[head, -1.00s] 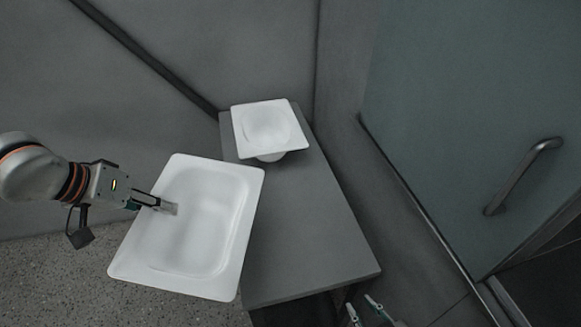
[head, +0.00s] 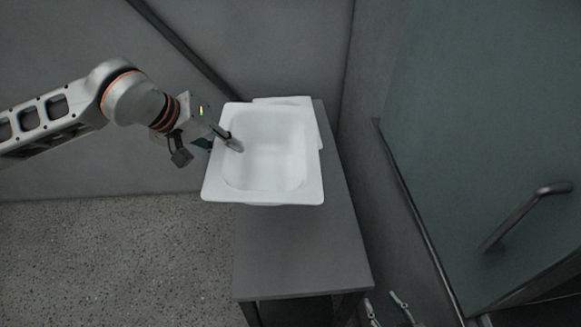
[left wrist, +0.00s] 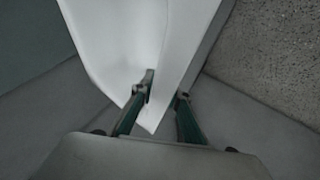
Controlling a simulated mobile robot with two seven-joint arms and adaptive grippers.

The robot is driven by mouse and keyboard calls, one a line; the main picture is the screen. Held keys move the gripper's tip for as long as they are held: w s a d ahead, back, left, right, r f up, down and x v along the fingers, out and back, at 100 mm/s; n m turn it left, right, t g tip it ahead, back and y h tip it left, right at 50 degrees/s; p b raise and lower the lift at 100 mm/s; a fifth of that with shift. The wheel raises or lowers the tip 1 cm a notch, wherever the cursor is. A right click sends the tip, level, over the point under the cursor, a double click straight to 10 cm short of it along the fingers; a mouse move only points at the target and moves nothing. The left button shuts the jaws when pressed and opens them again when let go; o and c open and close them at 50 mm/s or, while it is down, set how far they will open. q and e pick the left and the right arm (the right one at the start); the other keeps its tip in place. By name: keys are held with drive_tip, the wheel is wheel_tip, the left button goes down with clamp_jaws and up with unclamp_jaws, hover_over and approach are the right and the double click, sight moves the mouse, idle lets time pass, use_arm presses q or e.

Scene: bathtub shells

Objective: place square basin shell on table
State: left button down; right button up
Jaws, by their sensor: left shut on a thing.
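The white square basin shell (head: 268,193) is held by one side, its hollow facing up. It covers the table's middle-back part and juts past the left edge; I cannot tell its exact height above the top. My left gripper (head: 232,142) is shut on its left rim, one finger inside the bowl. In the left wrist view, the shell's wall (left wrist: 165,45) passes between the left fingers (left wrist: 164,98). The grey table (head: 300,250) has its front half bare. My right gripper (head: 388,310) shows only its parted fingertips at the bottom, empty.
A second white shell (head: 290,100) with a round bowl stands at the table's back, mostly hidden behind the held one. Grey walls close the back and left. A glass door with a metal handle (head: 522,215) is on the right. Speckled floor (head: 120,250) lies left of the table.

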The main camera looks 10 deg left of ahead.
use_arm(q)
drive_tip(key=shift+w+d+r+n, duration=0.3)
drive_tip(key=shift+w+r, duration=0.1)
drive_tip(key=shift+r, duration=0.1)
wheel_tip(320, 180, down, 20)
drive_tip(key=c, duration=1.9)
unclamp_jaws()
drive_tip(key=shift+f, duration=0.15)
drive_tip(key=shift+s+a+r, duration=0.15)
drive_tip(key=shift+a+r, duration=0.05)
drive_tip(key=shift+r, duration=0.2)
drive_tip(key=v, duration=1.1)
drive_tip(key=shift+s, duration=0.25)
drive_tip(key=shift+r, duration=0.1)
